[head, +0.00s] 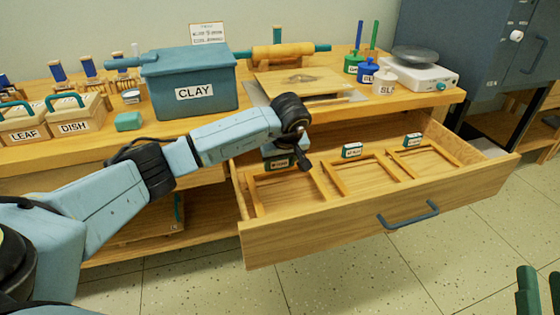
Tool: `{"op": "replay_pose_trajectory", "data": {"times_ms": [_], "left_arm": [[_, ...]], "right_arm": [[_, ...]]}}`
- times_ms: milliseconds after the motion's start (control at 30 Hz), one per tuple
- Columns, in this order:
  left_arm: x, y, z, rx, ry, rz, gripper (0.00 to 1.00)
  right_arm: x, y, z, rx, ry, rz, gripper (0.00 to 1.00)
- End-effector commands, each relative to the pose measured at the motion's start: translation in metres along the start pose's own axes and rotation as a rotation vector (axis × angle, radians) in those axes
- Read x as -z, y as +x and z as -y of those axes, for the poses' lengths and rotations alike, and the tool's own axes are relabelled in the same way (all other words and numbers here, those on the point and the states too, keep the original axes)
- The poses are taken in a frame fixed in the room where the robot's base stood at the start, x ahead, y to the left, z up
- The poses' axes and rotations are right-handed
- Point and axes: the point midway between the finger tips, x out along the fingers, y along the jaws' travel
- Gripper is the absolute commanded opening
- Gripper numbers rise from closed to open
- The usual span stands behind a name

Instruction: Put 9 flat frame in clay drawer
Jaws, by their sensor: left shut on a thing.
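The open wooden drawer (335,228) juts from under the worktop and has a blue-grey handle. Inside lie three flat wooden frame outlines in a row: left (256,196), middle (333,180) and right (400,164). I cannot tell whether they are loose frames or fixed dividers. Small dark green labelled blocks stand behind them. My left gripper (302,160) is over the drawer's left back part, pointing down beside the leftmost block. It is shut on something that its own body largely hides.
On the worktop stand a teal CLAY box (195,85), LEAF (22,124) and DISH (78,116) boxes, a board (320,82), a rolling pin (275,52), glaze jars (366,72) and a scale (420,76). A dark grey cabinet (450,30) stands right. Floor before the drawer is clear.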

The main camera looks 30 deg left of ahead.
Motion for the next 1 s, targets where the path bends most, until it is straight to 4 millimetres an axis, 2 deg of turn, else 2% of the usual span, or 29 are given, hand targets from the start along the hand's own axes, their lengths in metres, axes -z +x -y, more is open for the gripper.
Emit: {"op": "replay_pose_trajectory", "data": {"times_ms": [133, 167, 333, 700, 1000], "left_arm": [[0.0, 0.0, 0.0, 0.0, 0.0, -0.001, 0.3], [0.0, 0.0, 0.0, 0.0, 0.0, -0.001, 0.57], [0.0, 0.0, 0.0, 0.0, 0.0, -0.001, 0.79], [0.001, -0.002, 0.0, 0.0, 0.0, 0.0, 0.8], [0.004, -0.009, 0.0, -0.001, 0.0, 0.0, 0.8]], "right_arm": [[0.0, 0.0, 0.0, 0.0, 0.0, 0.0, 0.25], [0.0, 0.0, 0.0, 0.0, 0.0, 0.0, 0.25], [0.0, 0.0, 0.0, 0.0, 0.0, 0.0, 0.25], [-0.001, 0.001, 0.0, 0.0, -0.001, 0.013, 0.25], [-0.028, -0.003, -0.006, -0.014, -0.009, 0.18, 0.25]]}}
